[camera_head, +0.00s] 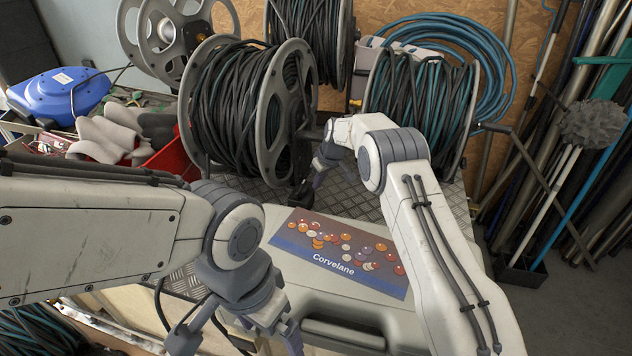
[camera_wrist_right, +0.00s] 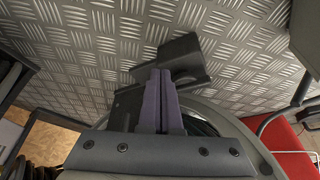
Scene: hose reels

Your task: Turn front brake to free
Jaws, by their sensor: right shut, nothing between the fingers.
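The front hose reel (camera_head: 255,110) carries black hose between grey flanges and stands on the checker plate. My right gripper (camera_head: 318,180) is low beside its right flange, partly hidden by my right arm. In the right wrist view the purple fingers (camera_wrist_right: 160,100) are shut together and empty. A dark angled piece (camera_wrist_right: 183,58), perhaps the front brake's lever, lies right at the fingertips; I cannot tell whether they touch. Its brake setting cannot be read. My left gripper (camera_head: 240,340) hangs at the bottom of the head view, fingers apart, partly cut off.
A grey case labelled Corvelane (camera_head: 340,250) lies in front of the reels. A second hose reel (camera_head: 418,105) stands to the right. A red bin (camera_head: 172,165) and a blue reel housing (camera_head: 60,93) are at left. Poles (camera_head: 560,150) lean at right.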

